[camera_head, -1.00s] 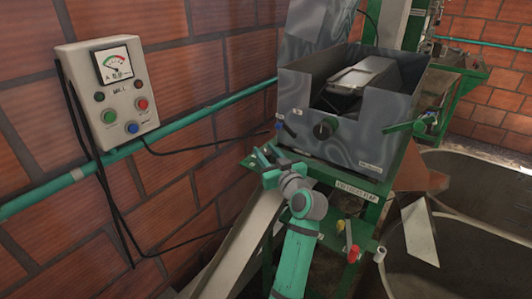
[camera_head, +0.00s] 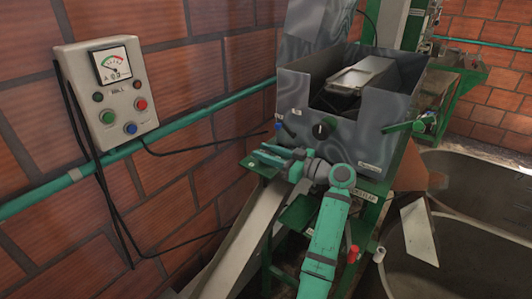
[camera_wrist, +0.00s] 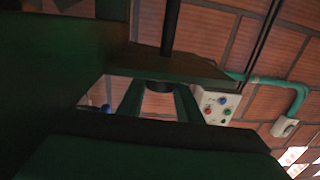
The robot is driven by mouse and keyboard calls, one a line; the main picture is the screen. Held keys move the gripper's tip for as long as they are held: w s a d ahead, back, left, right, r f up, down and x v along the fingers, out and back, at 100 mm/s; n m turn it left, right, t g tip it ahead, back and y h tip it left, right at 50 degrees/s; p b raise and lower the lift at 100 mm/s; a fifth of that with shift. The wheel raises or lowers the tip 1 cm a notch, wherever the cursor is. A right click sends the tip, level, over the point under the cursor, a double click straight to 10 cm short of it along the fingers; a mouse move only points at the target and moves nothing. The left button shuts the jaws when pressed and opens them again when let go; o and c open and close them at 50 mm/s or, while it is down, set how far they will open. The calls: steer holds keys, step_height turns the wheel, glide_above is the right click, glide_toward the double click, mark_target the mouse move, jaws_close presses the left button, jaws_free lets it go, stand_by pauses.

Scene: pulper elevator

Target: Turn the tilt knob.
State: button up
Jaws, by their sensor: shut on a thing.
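A black knob (camera_head: 324,128) sits on the front of the grey metal box (camera_head: 372,146); its marking is too small to read, so I cannot tell whether it is the tilt knob. My gripper (camera_head: 272,154) is below and left of it, apart from it, with its fingers pointing left by the green shelf. In the wrist view my gripper (camera_wrist: 160,98) has a finger on either side of a dark round piece (camera_wrist: 160,86) under a black rod, and is shut on it. The head view does not show this piece clearly.
A control box (camera_head: 113,92) with a gauge and several buttons hangs on the brick wall; it also shows in the wrist view (camera_wrist: 214,105). A blue-tipped lever (camera_head: 279,127) and a green bar (camera_head: 402,127) stick out beside the box. Large basins (camera_head: 475,235) stand at right.

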steer(key=shift+w, duration=0.15)
steer(key=shift+a, duration=0.3)
steer(key=o, duration=1)
steer(key=shift+d, duration=0.15)
steer(key=shift+o, duration=0.2)
steer(key=shift+d, duration=0.15)
